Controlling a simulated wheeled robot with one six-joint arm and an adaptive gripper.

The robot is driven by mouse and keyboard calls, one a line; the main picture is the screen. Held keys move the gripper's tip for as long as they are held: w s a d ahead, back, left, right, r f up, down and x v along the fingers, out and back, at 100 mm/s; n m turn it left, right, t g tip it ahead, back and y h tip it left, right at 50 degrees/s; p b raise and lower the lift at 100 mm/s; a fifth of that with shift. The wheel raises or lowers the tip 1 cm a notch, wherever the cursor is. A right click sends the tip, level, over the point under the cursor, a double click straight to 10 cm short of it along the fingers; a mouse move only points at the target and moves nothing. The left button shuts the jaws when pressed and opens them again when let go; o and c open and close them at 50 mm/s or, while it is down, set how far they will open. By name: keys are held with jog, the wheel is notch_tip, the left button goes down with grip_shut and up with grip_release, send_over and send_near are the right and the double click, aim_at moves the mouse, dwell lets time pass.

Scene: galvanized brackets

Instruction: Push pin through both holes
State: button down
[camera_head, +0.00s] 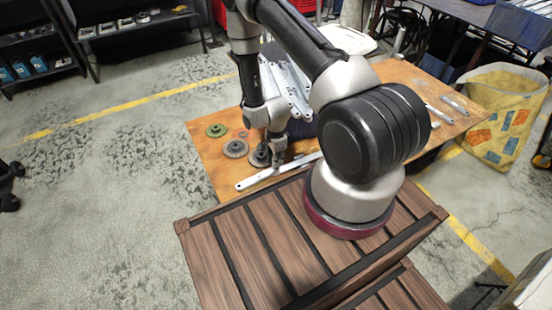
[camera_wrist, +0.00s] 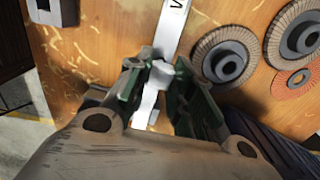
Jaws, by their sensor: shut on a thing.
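A long pale metal bar (camera_head: 252,180) lies flat near the front left of the orange wooden table (camera_head: 205,135). It runs under my gripper and also shows in the wrist view (camera_wrist: 171,30). My gripper (camera_head: 277,158) points down over the bar. In the wrist view, the gripper's dark green fingers (camera_wrist: 157,82) are shut on a small light grey block-like piece (camera_wrist: 160,74), which looks like the pin's head. It appears above or against the bar; I cannot tell whether it touches. The pin's lower part and both holes are hidden.
Silver bars (camera_head: 285,85) are bundled behind my arm. Small metal pieces (camera_head: 453,104) lie at the table's right. A yellow bag (camera_head: 490,130) stands beyond.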

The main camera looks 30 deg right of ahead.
jog(key=shift+f, duration=1.7)
dwell(0.3)
jog(key=c, duration=1.2)
grip_release()
jog(key=shift+o, duration=0.2)
notch_tip(320, 180, up, 12)
